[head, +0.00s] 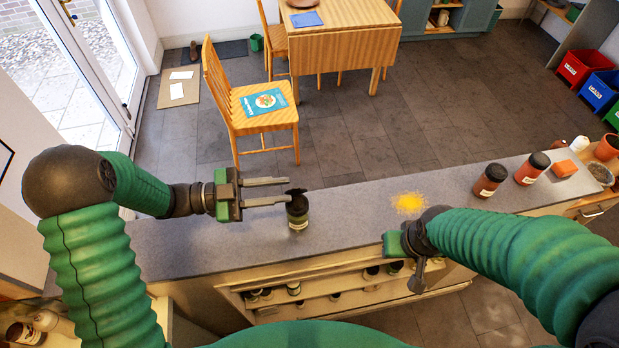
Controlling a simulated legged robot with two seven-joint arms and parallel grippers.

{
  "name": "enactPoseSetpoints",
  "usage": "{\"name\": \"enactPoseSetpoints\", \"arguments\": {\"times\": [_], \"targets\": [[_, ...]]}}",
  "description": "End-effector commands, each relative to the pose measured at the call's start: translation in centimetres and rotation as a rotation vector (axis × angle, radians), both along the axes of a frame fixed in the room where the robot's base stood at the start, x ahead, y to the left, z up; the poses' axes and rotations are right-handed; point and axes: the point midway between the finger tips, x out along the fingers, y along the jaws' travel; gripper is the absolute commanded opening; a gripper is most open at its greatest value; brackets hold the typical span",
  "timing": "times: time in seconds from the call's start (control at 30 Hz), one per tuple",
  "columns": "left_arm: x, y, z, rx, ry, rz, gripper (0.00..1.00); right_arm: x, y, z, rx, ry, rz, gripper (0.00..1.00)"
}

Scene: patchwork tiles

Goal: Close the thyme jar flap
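A dark jar with a pale label (298,213) stands upright on the grey counter, left of the middle; I take it for the thyme jar, but its label is too small to read. A black flap (296,192) shows at its top; its exact angle is hard to tell. My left gripper (287,191) reaches in from the left with its two fingers apart, tips at the jar's top beside the flap. Nothing shows between the fingers; I cannot tell whether they touch the flap. My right gripper (417,275) points down at the counter's front edge, its fingers seen nearly edge-on.
Yellow powder (409,203) lies on the counter (350,215) right of the jar. Shelves below hold small jars. A wooden chair (262,110) stands behind the counter.

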Motion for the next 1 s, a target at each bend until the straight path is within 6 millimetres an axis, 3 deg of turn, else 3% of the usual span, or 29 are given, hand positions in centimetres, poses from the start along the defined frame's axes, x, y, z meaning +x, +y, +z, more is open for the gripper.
{"name": "enactPoseSetpoints", "arguments": {"times": [0.1,0.3,0.63,0.83,1.0], "targets": [[0.3,-3.1,0.5,-0.002,0.002,-0.004,0.25,0.0,0.0,1.6,0.000,0.000,0.000,0.36],[0.5,-6.4,0.3,0.001,-0.001,-0.002,0.25,0.0,0.0,2.5,0.000,0.000,0.000,0.36],[0.8,-7.0,0.0,0.002,-0.001,0.001,0.25,0.0,0.0,2.5,0.000,0.000,0.000,0.36],[0.8,-7.0,0.0,0.002,-0.001,0.001,0.00,0.0,0.0,2.5,0.000,0.000,0.000,0.36],[0.7,-7.0,0.1,0.002,-0.002,0.002,0.00,0.0,0.0,2.5,0.000,0.000,0.000,0.36]]}}
